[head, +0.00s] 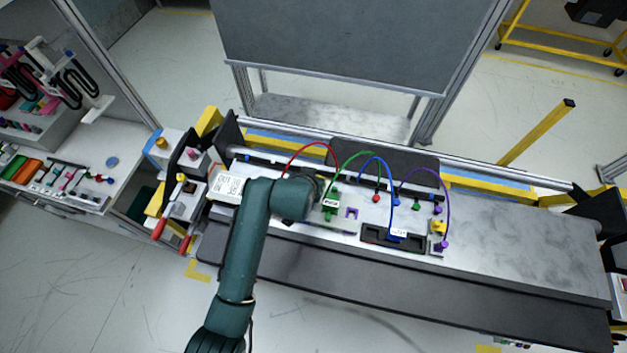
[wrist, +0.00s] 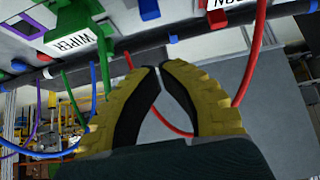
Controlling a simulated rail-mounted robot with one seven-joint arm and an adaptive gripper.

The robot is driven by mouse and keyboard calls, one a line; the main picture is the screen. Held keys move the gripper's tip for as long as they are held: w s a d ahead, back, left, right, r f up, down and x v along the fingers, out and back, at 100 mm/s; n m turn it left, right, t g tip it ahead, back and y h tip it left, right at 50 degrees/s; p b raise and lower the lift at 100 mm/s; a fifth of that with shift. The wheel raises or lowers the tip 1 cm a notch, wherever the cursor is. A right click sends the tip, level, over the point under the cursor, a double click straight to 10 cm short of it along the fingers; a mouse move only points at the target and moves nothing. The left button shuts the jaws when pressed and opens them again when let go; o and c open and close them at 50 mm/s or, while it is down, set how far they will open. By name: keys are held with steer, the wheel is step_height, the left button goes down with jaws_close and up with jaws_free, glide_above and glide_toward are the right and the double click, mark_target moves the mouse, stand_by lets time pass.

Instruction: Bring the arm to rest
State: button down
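My green arm (head: 240,245) reaches up from the bottom of the head view to the dashboard module (head: 345,225). My gripper is hidden under the wrist link there. In the wrist view, my gripper (wrist: 159,67) shows two yellow fingers with black pads. Their tips come together, with a narrow lens-shaped gap lower down and no object held. The red cable (wrist: 252,55) passes behind the fingers, and I cannot tell whether it touches them. A white label reading WIPER (wrist: 72,43) shows upside down beside the fingers, with green and blue plugs near it.
Red (head: 308,146), green (head: 352,157), blue (head: 389,170) and purple (head: 440,182) cables arch over the module. A black tray (head: 375,239) lies at its front. The grey bench top to the right (head: 530,255) is clear. A parts table (head: 75,165) stands at the left.

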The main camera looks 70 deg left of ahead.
steer(key=v, duration=0.4)
steer(key=shift+s+d+r, duration=0.1)
steer(key=shift+s+r, duration=0.05)
steer(key=shift+r, duration=0.05)
